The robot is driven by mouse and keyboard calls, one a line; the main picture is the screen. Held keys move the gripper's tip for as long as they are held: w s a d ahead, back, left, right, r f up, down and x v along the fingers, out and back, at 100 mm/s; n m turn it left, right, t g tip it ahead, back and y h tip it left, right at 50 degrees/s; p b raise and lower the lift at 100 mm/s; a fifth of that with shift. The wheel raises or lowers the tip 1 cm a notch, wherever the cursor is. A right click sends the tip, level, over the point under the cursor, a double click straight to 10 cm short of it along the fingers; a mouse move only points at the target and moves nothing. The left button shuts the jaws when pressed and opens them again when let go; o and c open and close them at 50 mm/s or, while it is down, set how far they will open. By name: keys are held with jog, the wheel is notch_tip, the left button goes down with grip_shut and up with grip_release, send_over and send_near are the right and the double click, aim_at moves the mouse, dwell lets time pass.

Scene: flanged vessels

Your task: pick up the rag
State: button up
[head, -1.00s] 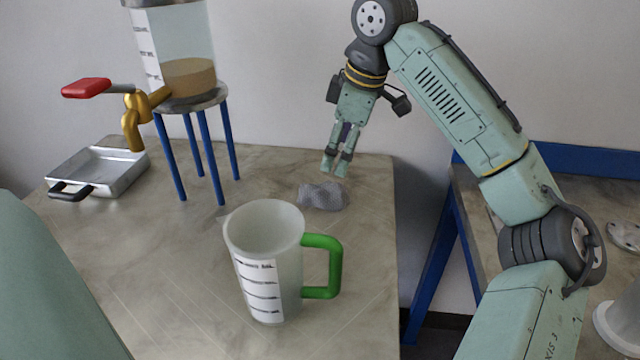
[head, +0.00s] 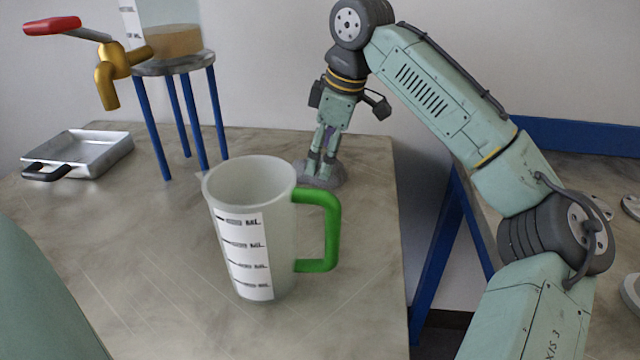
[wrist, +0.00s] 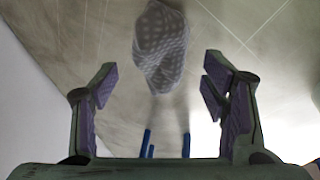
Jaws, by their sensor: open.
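The rag (head: 324,175) is a crumpled grey patterned cloth on the table behind the measuring jug. In the wrist view the rag (wrist: 160,45) lies ahead of the fingers, in line with the gap between them. My gripper (head: 317,170) points down at the rag in the head view, with its fingertips at the cloth and overlapping it. In the wrist view my gripper (wrist: 160,90) is open, with its purple-padded fingers wide apart and nothing between them. I cannot tell whether the fingertips touch the cloth.
A measuring jug (head: 250,235) with a green handle stands on the table (head: 150,270) in front of the rag. At the left are a vessel on a blue-legged stand (head: 175,68) with a brass tap (head: 112,78), and a metal pan (head: 85,152). A second table is at the right.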

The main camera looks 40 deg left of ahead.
jog(key=b+x, duration=0.1)
jog(key=x, duration=0.1)
jog(key=shift+f+b, duration=0.3)
jog(key=shift+r, duration=0.1)
jog(key=shift+c, duration=0.4)
jog(key=c, duration=1.2)
jog(key=shift+o, duration=0.2)
notch_tip(320, 180, up, 18)
jog(key=p, duration=1.8)
